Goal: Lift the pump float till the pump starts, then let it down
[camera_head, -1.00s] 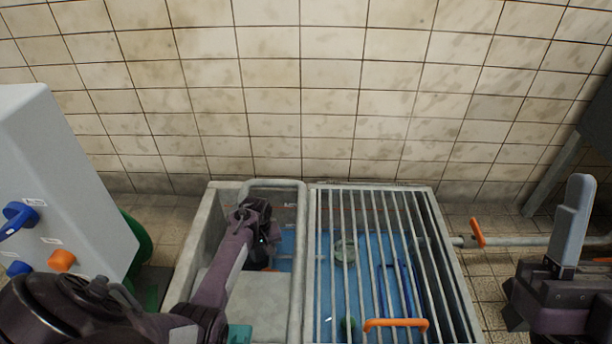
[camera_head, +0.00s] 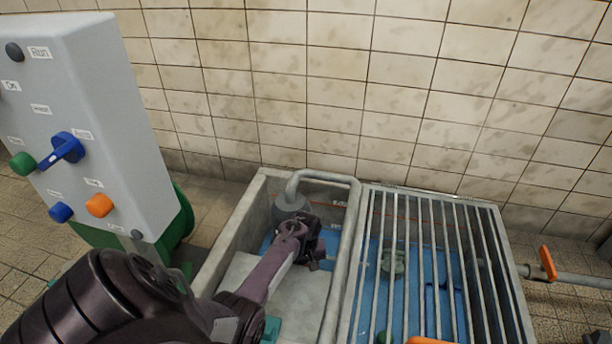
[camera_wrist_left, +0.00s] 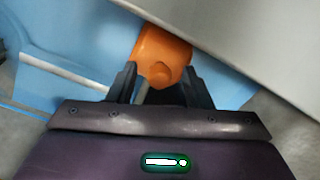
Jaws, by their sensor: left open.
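An orange pump float (camera_wrist_left: 165,50) shows in the left wrist view, just beyond and between the fingertips of my left gripper (camera_wrist_left: 160,82). The jaws are open, and I cannot tell whether they touch the float. In the head view my left gripper (camera_head: 316,256) reaches down into the open part of the sump (camera_head: 232,232), over blue water. The float is hidden there behind the gripper. The grey control box (camera_head: 100,110) carries a dark, apparently unlit Run lamp (camera_head: 14,52). My right gripper is out of view.
A grey pipe (camera_head: 325,176) bends over the open sump beside my left arm. A barred grate (camera_head: 440,215) covers the right part. The box has a blue switch (camera_head: 66,148) and an orange knob (camera_head: 99,205). An orange valve handle (camera_head: 548,263) stands at the right.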

